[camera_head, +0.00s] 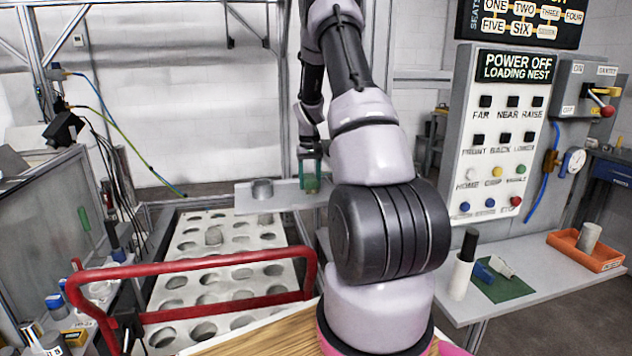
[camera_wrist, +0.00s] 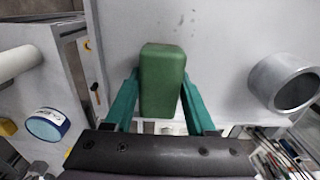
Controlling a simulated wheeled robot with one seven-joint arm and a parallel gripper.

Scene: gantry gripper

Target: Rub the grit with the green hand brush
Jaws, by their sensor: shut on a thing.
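The green hand brush (camera_wrist: 162,75) is a green block between the teal fingers of my gripper (camera_wrist: 160,90) in the wrist view. The gripper is shut on it. In the head view, my gripper (camera_head: 311,177) is over the right part of a grey plate (camera_head: 290,198), with the arm partly in front. A few small dark specks, perhaps the grit (camera_wrist: 187,18), show on the pale plate beyond the brush in the wrist view. I cannot tell whether the brush touches the plate.
A grey ring or short cylinder (camera_wrist: 288,82) stands on the plate; it shows in the head view (camera_head: 262,189). A white tray with holes (camera_head: 190,240) lies below, behind a red rail (camera_head: 190,265). A control panel (camera_head: 500,130) and side table (camera_head: 545,285) stand at right.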

